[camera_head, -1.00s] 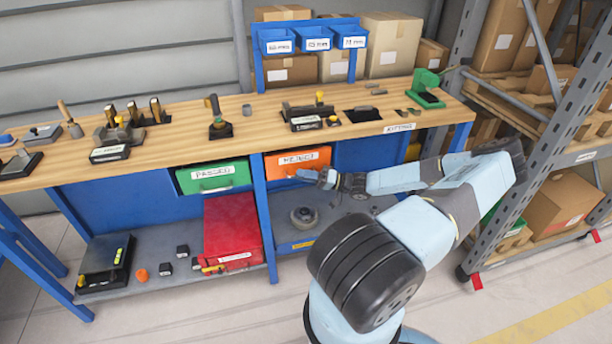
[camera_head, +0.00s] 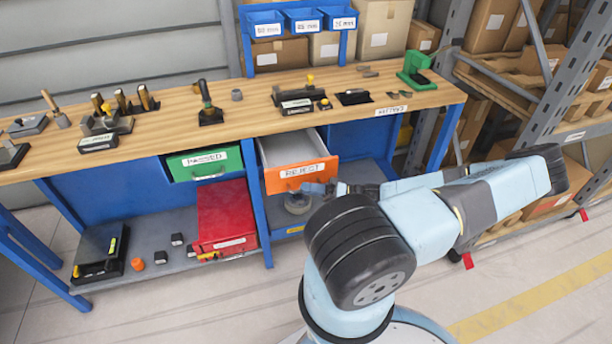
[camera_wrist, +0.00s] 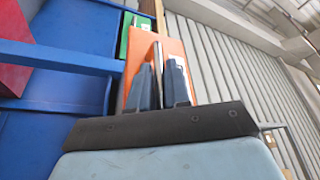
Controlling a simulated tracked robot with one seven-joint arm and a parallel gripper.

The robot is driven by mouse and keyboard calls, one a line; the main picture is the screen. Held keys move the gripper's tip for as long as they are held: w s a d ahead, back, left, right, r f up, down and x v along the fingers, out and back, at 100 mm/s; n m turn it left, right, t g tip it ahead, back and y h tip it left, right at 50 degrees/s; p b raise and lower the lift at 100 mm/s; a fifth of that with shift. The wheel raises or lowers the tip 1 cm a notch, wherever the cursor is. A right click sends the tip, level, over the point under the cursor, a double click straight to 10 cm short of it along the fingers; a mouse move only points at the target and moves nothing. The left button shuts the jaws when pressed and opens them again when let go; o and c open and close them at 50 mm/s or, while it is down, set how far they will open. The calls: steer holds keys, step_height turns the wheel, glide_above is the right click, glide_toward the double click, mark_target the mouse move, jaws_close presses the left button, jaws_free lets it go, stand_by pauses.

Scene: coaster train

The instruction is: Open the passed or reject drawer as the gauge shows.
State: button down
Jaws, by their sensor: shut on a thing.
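The orange drawer (camera_head: 301,175), labelled REJECT, is pulled out of the bench, and its pale, empty-looking inside shows. My gripper (camera_head: 318,187) is at the front of this drawer, shut on its handle. In the wrist view my two fingers (camera_wrist: 162,84) lie either side of the handle bar (camera_wrist: 157,55) in front of the orange face (camera_wrist: 175,48). The green drawer (camera_head: 204,163), labelled PASSED, is closed, to the left of the orange one. Its edge also shows in the wrist view (camera_wrist: 136,35). I cannot make out a gauge reading.
The wooden bench top (camera_head: 235,125) holds tools and fixtures. A red case (camera_head: 224,215) and a black device (camera_head: 101,252) are on the lower shelf. A grey rack (camera_head: 560,110) with cartons stands at the right. The floor in front is clear.

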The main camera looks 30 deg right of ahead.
steer(key=shift+s+a, duration=0.35)
steer(key=shift+s, duration=0.35)
steer(key=shift+s+a, duration=0.3)
steer(key=shift+s, duration=0.4)
steer(key=c, duration=1.5)
jaws_free()
steer(key=shift+o, duration=0.3)
steer(key=shift+w+d, duration=0.1)
steer(key=v, duration=1.4)
steer(key=shift+w, duration=0.15)
